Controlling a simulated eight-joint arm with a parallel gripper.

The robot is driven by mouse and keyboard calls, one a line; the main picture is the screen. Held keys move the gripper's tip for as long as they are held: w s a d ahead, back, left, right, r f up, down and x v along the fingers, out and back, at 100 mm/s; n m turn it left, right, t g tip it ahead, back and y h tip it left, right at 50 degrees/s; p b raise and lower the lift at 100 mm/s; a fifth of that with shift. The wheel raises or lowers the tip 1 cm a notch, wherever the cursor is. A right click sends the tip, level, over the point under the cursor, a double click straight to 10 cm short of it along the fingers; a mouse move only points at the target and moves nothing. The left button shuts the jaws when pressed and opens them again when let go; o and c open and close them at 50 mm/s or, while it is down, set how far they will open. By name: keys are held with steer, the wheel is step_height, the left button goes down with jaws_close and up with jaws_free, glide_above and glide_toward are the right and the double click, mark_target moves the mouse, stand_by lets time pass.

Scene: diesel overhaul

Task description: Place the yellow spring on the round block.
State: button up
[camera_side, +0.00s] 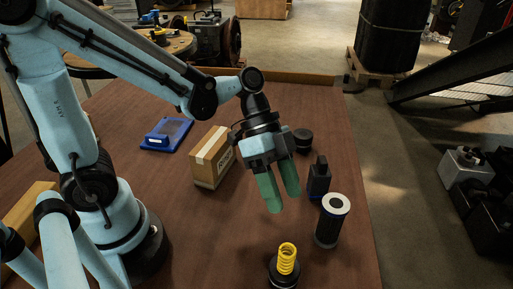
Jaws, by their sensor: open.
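The yellow spring (287,258) stands upright on a dark round block (284,276) near the front of the table. The spring's lower end meets the top of the block; exactly how it is seated is too small to tell. My gripper (283,203), with two green fingers pointing down, is open and empty. It is above the table, behind and apart from the spring. No finger touches the spring.
A dark cylinder with a white top (329,221) and a small dark blue-black object (319,178) stand right of my gripper. A cardboard box (213,157) and a blue tray (167,144) are left. A dark round part (303,140) stands behind. The front-left wooden tabletop (215,235) is clear.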

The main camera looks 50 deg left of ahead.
steer(key=a+r+n+t+y, duration=0.1)
steer(key=a+n+t+y, duration=0.3)
steer(key=a+n, duration=0.2)
steer(key=w+a+r+n+t+y, duration=0.1)
steer(key=a+r+n+t+y, duration=0.1)
steer(key=a+n, duration=0.5)
steer(key=shift+w+a+r+n+t+y, duration=0.25)
steer(key=shift+r+n+t+y, duration=0.05)
steer(key=shift+t+y, duration=0.65)
